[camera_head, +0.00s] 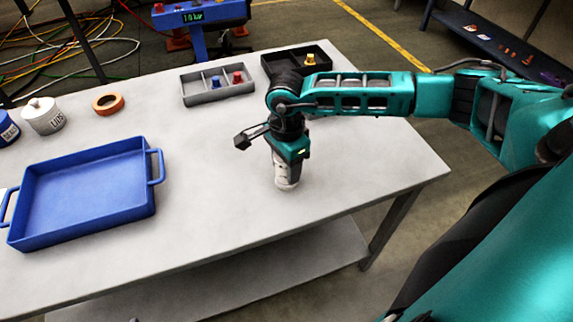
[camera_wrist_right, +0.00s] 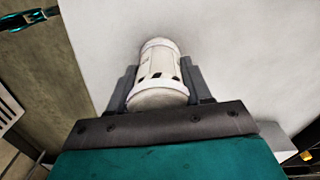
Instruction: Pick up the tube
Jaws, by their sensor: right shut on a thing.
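The tube is a short white cylinder (camera_head: 287,176) standing at the middle right of the grey table (camera_head: 330,190). My right gripper (camera_head: 286,166) is over it from above and is shut on it. In the right wrist view the white tube (camera_wrist_right: 158,75) sits between the two dark fingers of my right gripper (camera_wrist_right: 158,88), with small dark marks on its side. I cannot tell whether its lower end touches the table. My left gripper is not in view.
A blue tray (camera_head: 90,190) with handles stands at the left. A grey divided bin (camera_head: 218,98) and a dark bin (camera_head: 270,68) hold small coloured parts at the back. A white pot (camera_head: 43,117), a blue pot (camera_head: 6,131) and an orange tape roll (camera_head: 108,104) stand back left. The front right is clear.

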